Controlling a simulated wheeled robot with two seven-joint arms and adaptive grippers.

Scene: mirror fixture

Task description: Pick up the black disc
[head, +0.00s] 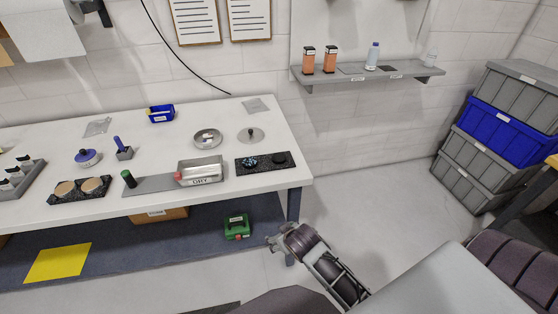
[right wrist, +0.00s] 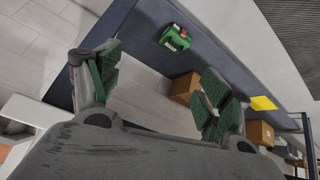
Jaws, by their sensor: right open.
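A black disc (head: 279,158) lies on the right part of a dark speckled mat (head: 259,169) at the right end of the white table. Small bluish pieces (head: 249,162) lie on the mat's left part. My right gripper (head: 278,243) is low, in front of the table's right end and below the tabletop, well apart from the disc. In the right wrist view my right gripper (right wrist: 157,85) is open, with nothing between its green-padded fingers. The disc is not seen in that view. My left gripper is not in view.
The white table (head: 225,118) also holds a metal tin marked DRY (head: 200,172), a round metal dish (head: 207,138), a lidded disc (head: 251,135) and a blue bin (head: 160,114). A green case (head: 237,227) sits below. Stacked crates (head: 505,128) stand at right.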

